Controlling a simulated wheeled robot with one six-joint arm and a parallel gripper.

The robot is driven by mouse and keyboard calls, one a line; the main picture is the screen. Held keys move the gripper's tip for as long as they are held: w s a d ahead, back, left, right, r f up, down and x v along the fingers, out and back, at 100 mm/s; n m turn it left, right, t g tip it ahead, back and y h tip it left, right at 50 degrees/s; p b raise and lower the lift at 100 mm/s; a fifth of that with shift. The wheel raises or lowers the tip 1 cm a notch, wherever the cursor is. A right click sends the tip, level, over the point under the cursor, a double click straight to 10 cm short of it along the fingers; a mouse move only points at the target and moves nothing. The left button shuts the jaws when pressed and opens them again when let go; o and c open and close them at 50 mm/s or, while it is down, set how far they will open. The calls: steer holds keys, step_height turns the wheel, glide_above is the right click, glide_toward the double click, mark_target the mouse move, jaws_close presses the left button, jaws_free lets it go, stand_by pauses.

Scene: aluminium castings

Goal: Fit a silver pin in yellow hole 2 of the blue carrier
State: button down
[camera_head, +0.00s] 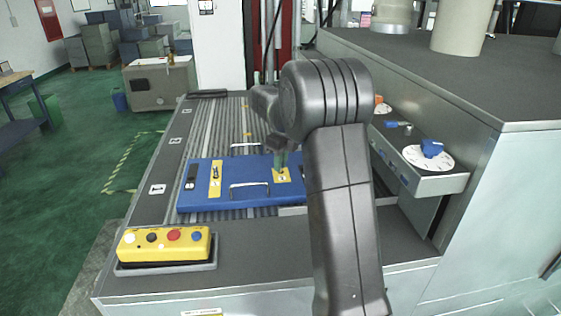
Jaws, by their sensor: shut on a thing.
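The blue carrier (225,203) lies flat on the ribbed grey bed, with a silver handle at its front edge. It has a yellow plate (216,189) on its left with dark marks, and a second yellow plate (283,177) near its middle right. My gripper (281,166) points down just over the second plate, shut on a slim thing, taken as the silver pin. The pin itself is too small and hidden to make out. I cannot tell whether its tip is in the hole. My arm hides the carrier's right end.
A yellow button box (163,244) stands at the front left. A tall grey cabinet (470,95) bounds the right side. The bed's left strip is clear.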

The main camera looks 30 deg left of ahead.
steer(key=shift+f, duration=0.15)
steer(key=c, duration=1.5)
jaws_free()
steer(key=r, duration=0.4)
steer(key=d+r, duration=0.1)
steer(key=r, duration=0.3)
steer(key=r+b, duration=0.1)
steer(key=r, duration=0.3)
steer(key=shift+d+r, duration=0.1)
steer(key=shift+d, duration=0.1)
